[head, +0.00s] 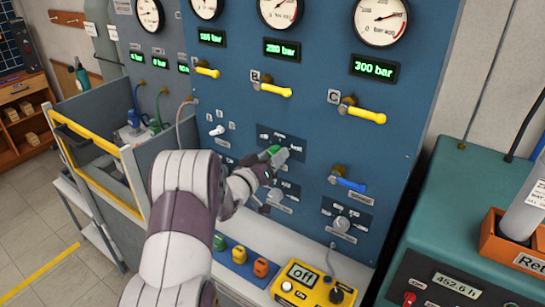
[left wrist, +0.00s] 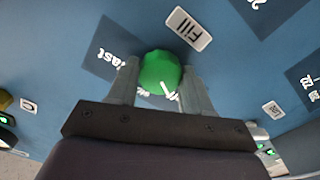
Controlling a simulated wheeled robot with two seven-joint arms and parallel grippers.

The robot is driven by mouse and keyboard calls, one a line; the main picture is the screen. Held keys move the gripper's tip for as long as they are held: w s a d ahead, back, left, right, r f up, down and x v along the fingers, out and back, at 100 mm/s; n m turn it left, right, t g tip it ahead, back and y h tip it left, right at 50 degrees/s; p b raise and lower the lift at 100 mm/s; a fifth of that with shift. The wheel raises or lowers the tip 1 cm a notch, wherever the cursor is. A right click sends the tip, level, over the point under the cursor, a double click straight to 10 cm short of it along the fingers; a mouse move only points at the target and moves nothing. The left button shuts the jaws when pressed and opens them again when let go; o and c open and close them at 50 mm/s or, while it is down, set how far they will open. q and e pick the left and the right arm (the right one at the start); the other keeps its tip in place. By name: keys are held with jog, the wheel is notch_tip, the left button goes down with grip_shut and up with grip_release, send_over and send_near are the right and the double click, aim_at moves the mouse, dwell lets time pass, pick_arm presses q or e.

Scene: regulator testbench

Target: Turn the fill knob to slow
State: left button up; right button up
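The fill knob (left wrist: 160,72) is round and green with a white pointer line, on a dark plate on the blue panel. The "Fill" label (left wrist: 189,29) is beside it, and the word "fast" (left wrist: 108,57) shows to its left in the left wrist view. The word for slow is not readable. My left gripper (left wrist: 159,76) has one finger on each side of the knob, seemingly touching it. In the head view the green knob (head: 268,153) is partly covered by my left gripper (head: 277,158). My right gripper is out of view.
Grey knobs (head: 342,223) sit lower on the panel, and a blue-handled valve (head: 347,184) is to the right. Yellow valve levers (head: 363,113) are above. A green cabinet (head: 470,220) stands at right.

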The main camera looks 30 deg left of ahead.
pick_arm(q)
jog(key=shift+f+m+b, duration=0.1)
jog(key=shift+m+b, duration=5.7)
jog(key=shift+m, duration=0.1)
jog(key=o, duration=1.1)
jog(key=shift+c, duration=0.2)
jog(key=shift+s, duration=0.1)
